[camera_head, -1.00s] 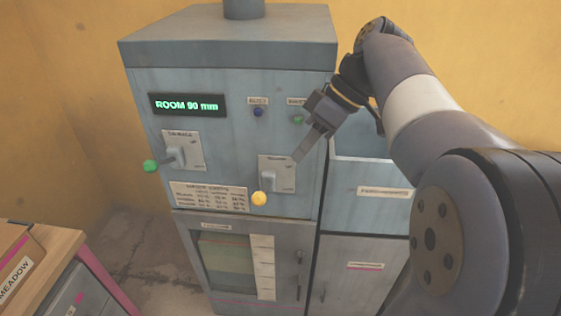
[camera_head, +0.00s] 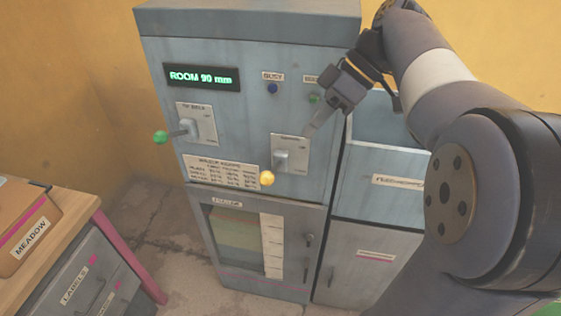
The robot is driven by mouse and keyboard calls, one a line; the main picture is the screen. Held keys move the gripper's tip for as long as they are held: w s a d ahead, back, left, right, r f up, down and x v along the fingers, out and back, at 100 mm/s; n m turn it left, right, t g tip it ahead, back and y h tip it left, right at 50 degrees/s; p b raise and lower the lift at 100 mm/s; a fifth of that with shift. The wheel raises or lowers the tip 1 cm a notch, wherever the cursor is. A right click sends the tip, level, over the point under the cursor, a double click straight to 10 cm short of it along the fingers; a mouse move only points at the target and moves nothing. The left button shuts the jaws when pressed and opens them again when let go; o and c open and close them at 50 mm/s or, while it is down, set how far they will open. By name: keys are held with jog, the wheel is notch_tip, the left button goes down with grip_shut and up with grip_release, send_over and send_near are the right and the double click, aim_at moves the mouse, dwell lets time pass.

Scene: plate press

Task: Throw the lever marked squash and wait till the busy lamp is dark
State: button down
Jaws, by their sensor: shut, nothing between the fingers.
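The grey press cabinet (camera_head: 225,110) has two levers. The left lever has a green knob (camera_head: 160,137). The right lever has a yellow knob (camera_head: 267,178) that points out and down from its plate (camera_head: 300,143). Both plates' small labels are too blurred to read surely, so I cannot tell which says squash. The lamp marked BUSY (camera_head: 272,88) is dark blue and shows no clear glow. My gripper (camera_head: 310,131) is shut and empty, its tips in front of the upper right corner of the right lever's plate. I cannot tell whether they touch it.
The display (camera_head: 201,77) reads ROOM 90 mm. A green lamp (camera_head: 314,99) sits partly beside my gripper. A lower window (camera_head: 235,235) shows stacked material. An open-topped bin (camera_head: 385,185) stands right. A desk (camera_head: 75,222) with a MEADOW box (camera_head: 30,235) stands left.

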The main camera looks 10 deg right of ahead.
aim_at(272, 174)
jog(key=x, duration=1)
jog(key=shift+a+f, duration=0.15)
jog(key=shift+f, duration=0.05)
jog(key=shift+f, duration=0.15)
